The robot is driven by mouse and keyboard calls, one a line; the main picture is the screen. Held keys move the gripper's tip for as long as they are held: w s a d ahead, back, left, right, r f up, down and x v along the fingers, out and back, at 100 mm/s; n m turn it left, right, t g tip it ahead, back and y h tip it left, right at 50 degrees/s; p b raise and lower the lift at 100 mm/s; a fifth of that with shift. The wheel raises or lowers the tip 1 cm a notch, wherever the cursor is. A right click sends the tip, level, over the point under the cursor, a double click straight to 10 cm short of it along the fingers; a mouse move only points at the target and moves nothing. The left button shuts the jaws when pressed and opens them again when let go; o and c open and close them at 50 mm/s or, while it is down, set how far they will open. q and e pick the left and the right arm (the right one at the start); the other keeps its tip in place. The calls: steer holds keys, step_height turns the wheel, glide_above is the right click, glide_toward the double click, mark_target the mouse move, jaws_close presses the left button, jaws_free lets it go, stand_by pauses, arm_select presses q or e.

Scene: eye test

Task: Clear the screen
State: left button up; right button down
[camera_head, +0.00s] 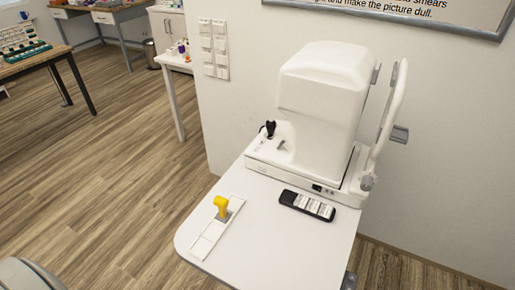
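A white eye-test machine (322,95) stands on the white table (300,255) against the wall. A black joystick (269,128) rises from the left of its base. A white curved frame (393,110) stands at its right side. I cannot make out a screen on the faces I see. A black, remote-like object with pale markings (307,205) lies in front of the machine. A yellow-topped object (221,205) is on a pale, sectioned strip (213,235) near the table's left edge. Neither of my grippers is in view.
A side table (176,62) with small items and a brown desk (35,62) stand behind left. Wood floor (120,150) is open there.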

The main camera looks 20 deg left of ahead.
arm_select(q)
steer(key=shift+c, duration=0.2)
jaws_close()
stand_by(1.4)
